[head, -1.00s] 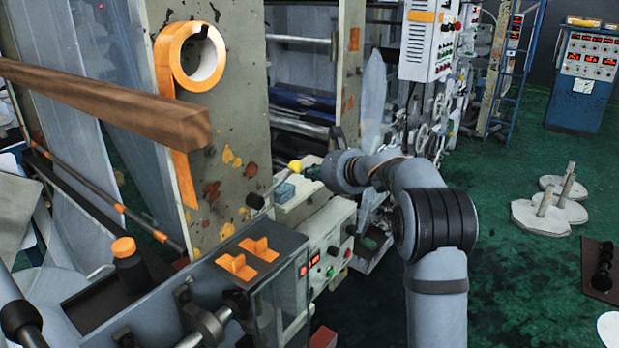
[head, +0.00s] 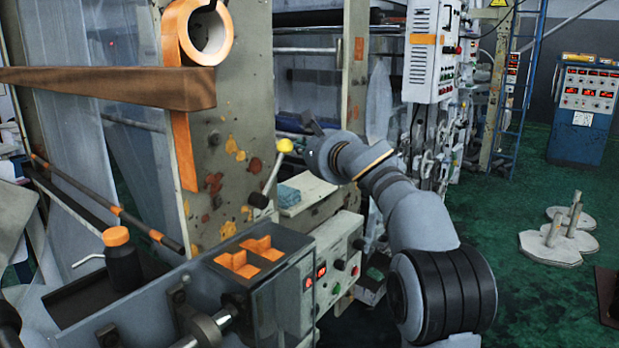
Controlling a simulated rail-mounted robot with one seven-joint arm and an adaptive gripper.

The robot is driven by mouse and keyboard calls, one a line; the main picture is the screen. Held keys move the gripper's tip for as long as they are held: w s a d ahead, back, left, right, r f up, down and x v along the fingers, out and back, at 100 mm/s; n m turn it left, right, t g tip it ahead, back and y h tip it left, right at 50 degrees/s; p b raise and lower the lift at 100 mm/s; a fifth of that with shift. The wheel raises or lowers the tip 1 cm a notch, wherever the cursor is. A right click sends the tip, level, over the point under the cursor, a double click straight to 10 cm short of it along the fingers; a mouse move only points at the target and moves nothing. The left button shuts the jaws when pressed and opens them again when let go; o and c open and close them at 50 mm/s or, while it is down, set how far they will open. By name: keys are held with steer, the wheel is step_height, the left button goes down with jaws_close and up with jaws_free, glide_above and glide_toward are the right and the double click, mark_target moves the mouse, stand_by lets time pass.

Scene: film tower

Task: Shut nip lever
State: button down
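The nip lever is a thin metal rod with a yellow ball knob (head: 285,145), seen in the head view at the spotted machine side plate. It rises from a dark hub (head: 258,200) and tilts up to the right, steeply. My gripper (head: 313,126) is just right of and slightly above the knob, at the end of my grey arm. Its dark fingers are small and partly hidden by the wrist. A narrow gap shows between knob and gripper; whether they touch at depth, or whether the fingers are open, I cannot tell.
A blue cloth (head: 288,195) lies on a ledge below the knob. A control box (head: 340,255) with buttons and red displays stands beneath. A brown beam (head: 110,87) and an orange tape roll (head: 197,32) are at upper left.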

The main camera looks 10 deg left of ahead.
steer(key=s+n+b, duration=0.1)
steer(key=b, duration=0.1)
steer(key=s+a+r+n+b, duration=0.1)
steer(key=b, duration=0.1)
steer(key=s+a+t+y+b, duration=0.1)
steer(key=shift+s+r+n+b, duration=0.15)
steer(key=shift+s+n+b, duration=0.15)
steer(key=shift+n+b, duration=0.1)
steer(key=s+b, duration=0.1)
steer(key=a+r+n+t+b, duration=0.1)
steer(key=s+n+b, duration=0.1)
steer(key=b, duration=0.1)
steer(key=shift+s+a+r+y, duration=0.25)
steer(key=shift+s+y, duration=0.05)
steer(key=shift+s, duration=0.05)
steer(key=shift+r, duration=0.1)
steer(key=b, duration=0.4)
glide_toward(286, 142)
steer(key=s+d+r, duration=0.2)
steer(key=shift+d, duration=0.25)
